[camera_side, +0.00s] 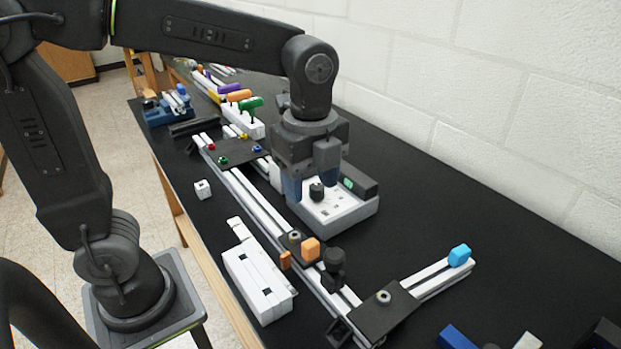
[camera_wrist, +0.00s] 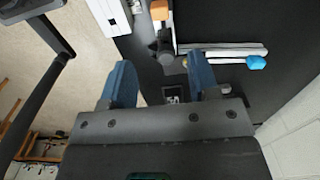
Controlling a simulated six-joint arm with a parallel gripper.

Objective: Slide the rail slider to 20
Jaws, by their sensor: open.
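A long pale extrusion rail (camera_side: 262,213) runs from the back left to the front right. An orange block (camera_side: 310,249), which looks like the rail slider's handle, stands on its front part beside a dark knob (camera_side: 334,262). The orange block shows at the top edge of the wrist view (camera_wrist: 159,10). No scale or figure 20 is readable. My gripper (camera_side: 311,187) is open, with blue fingers pointing down over a white-topped box, behind the orange block and apart from it. In the wrist view my gripper (camera_wrist: 160,72) has nothing visible between its fingers.
The white-topped box (camera_side: 345,208) with a black knob sits below my gripper. A white block (camera_side: 257,283) lies left of the rail. A blue-capped cross rail (camera_side: 430,277) branches right at the front. Dark table (camera_side: 480,210) is clear at the right.

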